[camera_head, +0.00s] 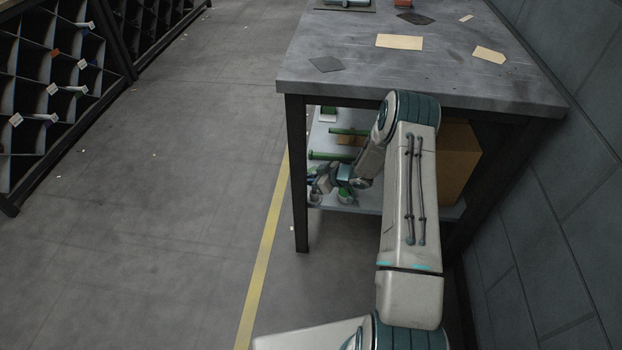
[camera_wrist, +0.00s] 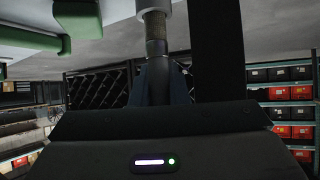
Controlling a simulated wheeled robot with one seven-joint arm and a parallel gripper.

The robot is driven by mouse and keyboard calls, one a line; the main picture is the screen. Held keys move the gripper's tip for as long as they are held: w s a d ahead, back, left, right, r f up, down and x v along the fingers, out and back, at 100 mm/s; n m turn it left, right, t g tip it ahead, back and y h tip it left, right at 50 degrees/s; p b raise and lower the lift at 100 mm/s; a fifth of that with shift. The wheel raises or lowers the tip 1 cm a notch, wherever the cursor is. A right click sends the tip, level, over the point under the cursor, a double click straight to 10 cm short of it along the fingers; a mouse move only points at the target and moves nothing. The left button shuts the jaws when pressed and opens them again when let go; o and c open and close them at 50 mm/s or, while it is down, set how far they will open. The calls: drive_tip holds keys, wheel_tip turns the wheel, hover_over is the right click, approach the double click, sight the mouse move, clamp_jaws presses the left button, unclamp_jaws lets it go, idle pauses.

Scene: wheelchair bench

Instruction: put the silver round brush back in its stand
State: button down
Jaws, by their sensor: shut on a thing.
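My gripper (camera_head: 326,182) is at the front left of the bench's lower shelf, low beside the bench leg. In the wrist view, my gripper (camera_wrist: 155,88) is shut on a slim upright rod, which I take for the silver round brush (camera_wrist: 154,45). Its visible part has a dark shaft with a pale silver-grey piece above, cut off by the top edge. In the head view I cannot clearly tell the brush from the gripper. A small green and white item (camera_head: 345,194) is close by on the shelf. I cannot make out the brush's stand for certain.
Green rods or rolls (camera_head: 330,156) lie on the lower shelf (camera_head: 368,205), with a cardboard box (camera_head: 458,165) on its right. A black leg (camera_head: 299,215) stands left. The floor (camera_head: 190,190) further left is open.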

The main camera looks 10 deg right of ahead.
drive_tip(key=c, duration=1.3)
unclamp_jaws()
drive_tip(key=shift+f, duration=0.1)
drive_tip(key=shift+s, duration=0.1)
drive_tip(key=shift+p+v, duration=2.1)
drive_tip(key=shift+v, duration=4.8)
